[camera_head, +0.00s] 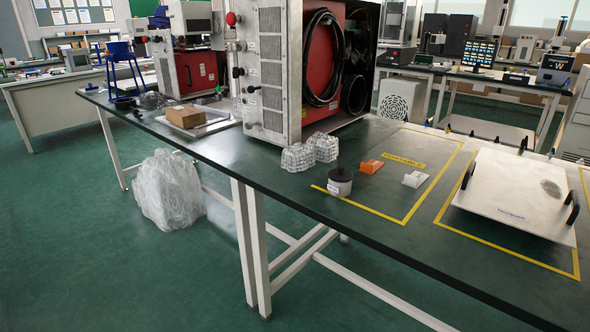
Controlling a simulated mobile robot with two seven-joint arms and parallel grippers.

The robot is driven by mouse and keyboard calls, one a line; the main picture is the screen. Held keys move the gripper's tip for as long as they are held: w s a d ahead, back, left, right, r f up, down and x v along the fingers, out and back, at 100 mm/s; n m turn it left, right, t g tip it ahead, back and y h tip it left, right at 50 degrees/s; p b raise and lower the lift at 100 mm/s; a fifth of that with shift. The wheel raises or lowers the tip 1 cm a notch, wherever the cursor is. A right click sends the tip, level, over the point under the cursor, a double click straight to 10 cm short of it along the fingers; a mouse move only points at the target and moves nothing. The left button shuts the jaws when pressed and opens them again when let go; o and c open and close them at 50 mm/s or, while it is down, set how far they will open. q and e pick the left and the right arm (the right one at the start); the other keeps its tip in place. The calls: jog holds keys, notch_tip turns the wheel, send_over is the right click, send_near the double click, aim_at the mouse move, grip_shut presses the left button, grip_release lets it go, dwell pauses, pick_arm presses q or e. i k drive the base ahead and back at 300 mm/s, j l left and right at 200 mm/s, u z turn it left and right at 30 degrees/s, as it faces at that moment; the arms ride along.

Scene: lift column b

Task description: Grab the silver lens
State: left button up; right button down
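A short cylinder, dark on top with a silver-grey lower band (340,187), stands upright on the dark table near its front edge. It is the thing here that looks most like the silver lens, though I cannot be sure of it. It stands on or beside the yellow tape line. Neither of my grippers is in view, and nothing touches the cylinder.
Clear bubbled pieces (298,157) lie left of the cylinder. An orange block (371,166) and a white block (416,179) lie to its right. A metal plate with black handles (505,200) lies farther right. A large metal cabinet (275,75) stands behind. The dark table (400,250) is bare in front.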

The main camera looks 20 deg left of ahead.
aim_at(337, 189)
jog(key=u, duration=0.25)
jog(key=i+j+z, duration=0.1)
jog(key=i+j, duration=0.15)
jog(key=i+j+z, duration=0.1)
jog(key=i+j, duration=0.15)
jog(key=j, duration=0.15)
jog(key=i+j+z, duration=0.1)
jog(key=i+j, duration=0.4)
jog(key=j, duration=0.2)
jog(key=i+j+z, duration=0.15)
jog(key=j, duration=0.25)
jog(key=i+j+z, duration=0.1)
jog(key=i+j, duration=0.2)
jog(key=j, duration=0.1)
